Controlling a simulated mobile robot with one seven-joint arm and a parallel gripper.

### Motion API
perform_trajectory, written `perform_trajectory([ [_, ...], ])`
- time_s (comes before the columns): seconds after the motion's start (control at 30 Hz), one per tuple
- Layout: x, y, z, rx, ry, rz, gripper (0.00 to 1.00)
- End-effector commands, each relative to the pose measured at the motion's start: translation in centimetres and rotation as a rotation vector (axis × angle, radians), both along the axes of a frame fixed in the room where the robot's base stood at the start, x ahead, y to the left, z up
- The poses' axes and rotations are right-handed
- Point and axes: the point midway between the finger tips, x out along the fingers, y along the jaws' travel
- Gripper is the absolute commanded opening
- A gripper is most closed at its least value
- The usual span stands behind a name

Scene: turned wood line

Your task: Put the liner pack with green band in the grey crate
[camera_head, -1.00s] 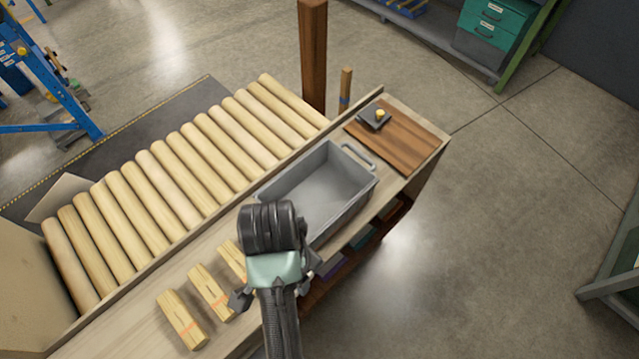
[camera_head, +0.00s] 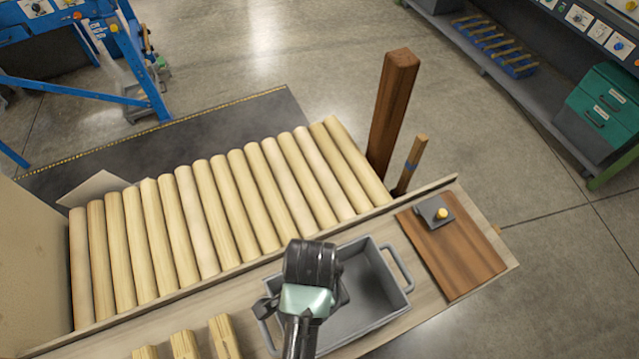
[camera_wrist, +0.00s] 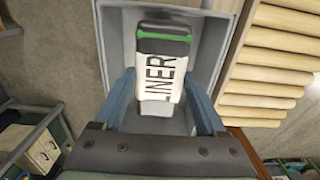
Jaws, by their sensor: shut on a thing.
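The liner pack with green band (camera_wrist: 162,65) shows in the wrist view as a white pack with dark lettering reading "LINER", a green stripe and a dark end. My gripper (camera_wrist: 168,100) is shut on it, with blue fingers on either side. The grey crate (camera_wrist: 205,55) lies behind and around the pack in that view. In the head view, my gripper (camera_head: 308,295) is over the left part of the grey crate (camera_head: 405,290), and my wrist hides the pack. The crate's visible floor is bare. I cannot tell how high the pack is above it.
Several wooden blocks (camera_head: 222,338) lie on the bench left of the crate. A roller bed (camera_head: 220,210) runs behind the bench's raised edge. A brown board (camera_head: 455,260) with a dark, yellow-knobbed device (camera_head: 436,213) lies right of the crate. A brown post (camera_head: 392,110) stands behind.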

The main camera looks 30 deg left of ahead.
Motion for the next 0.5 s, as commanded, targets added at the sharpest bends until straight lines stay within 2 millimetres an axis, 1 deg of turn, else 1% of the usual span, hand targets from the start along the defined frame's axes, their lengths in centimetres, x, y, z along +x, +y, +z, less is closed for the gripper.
perform_trajectory([
  [0.03, -0.1, 0.0, -1.4, -0.002, 0.005, 0.001, 0.16],
  [0.1, -0.2, 0.0, -3.2, -0.002, 0.005, 0.001, 0.16],
  [0.2, 0.0, 0.0, -5.4, 0.000, 0.003, 0.000, 0.16],
  [0.3, 0.0, 0.0, -6.8, 0.000, 0.001, 0.000, 0.16],
  [0.43, 0.1, 0.0, -7.7, 0.001, -0.001, 0.001, 0.16],
  [0.5, 0.0, 0.0, -8.5, 0.000, 0.001, 0.001, 0.16],
])
